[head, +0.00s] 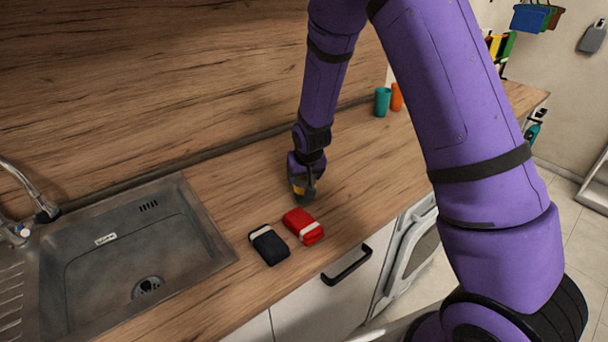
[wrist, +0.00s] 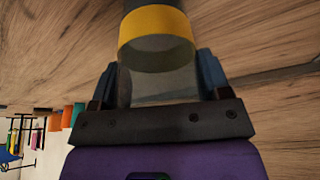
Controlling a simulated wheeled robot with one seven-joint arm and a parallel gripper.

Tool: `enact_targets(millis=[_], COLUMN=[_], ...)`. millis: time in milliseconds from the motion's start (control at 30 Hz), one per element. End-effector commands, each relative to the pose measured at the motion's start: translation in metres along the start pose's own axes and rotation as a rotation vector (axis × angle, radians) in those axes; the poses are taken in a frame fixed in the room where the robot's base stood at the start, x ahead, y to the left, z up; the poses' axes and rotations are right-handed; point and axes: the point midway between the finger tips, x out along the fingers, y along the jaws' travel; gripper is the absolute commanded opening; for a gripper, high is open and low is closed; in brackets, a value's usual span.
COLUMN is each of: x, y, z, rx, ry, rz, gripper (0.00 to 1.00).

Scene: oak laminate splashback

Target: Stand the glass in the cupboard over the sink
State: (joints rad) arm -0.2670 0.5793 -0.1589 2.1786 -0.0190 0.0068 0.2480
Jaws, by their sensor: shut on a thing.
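The glass (wrist: 157,38), with a yellow band and a see-through grey part, sits between the two fingers of my gripper (wrist: 158,82) in the wrist view. My gripper is shut on it. In the head view my gripper (head: 303,187) is low over the worktop, right of the sink, with a bit of yellow showing at it. The rest of the glass is mostly hidden there. I cannot tell whether its base touches the worktop. The sink (head: 130,245) is at the left, with its tap (head: 30,190). The cupboard over the sink is not in view.
A red packet (head: 303,225) and a dark packet (head: 268,244) lie on the worktop just in front of my gripper. A teal cup (head: 382,102) and an orange cup (head: 397,96) stand farther back right. The wooden splashback (head: 180,80) rises behind the worktop.

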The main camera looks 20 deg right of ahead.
Motion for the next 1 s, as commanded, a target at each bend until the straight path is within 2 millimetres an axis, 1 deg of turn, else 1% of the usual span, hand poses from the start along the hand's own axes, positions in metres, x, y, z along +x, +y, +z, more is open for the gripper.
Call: enact_targets(millis=[300, 333, 433, 767, 867, 1000], x=[0.002, 0.002, 0.002, 0.000, -0.007, -0.025], y=[0.000, 0.000, 0.000, 0.000, 0.000, 0.000], z=[0.000, 0.001, 0.001, -0.001, -0.001, -0.001], rx=[0.000, 0.000, 0.000, 0.000, 0.000, 0.000], ry=[0.001, 0.001, 0.001, 0.002, 0.002, 0.004], rz=[0.000, 0.000, 0.000, 0.000, 0.000, -0.001], gripper=[0.41, 0.73, 0.96, 0.96, 0.96, 0.96])
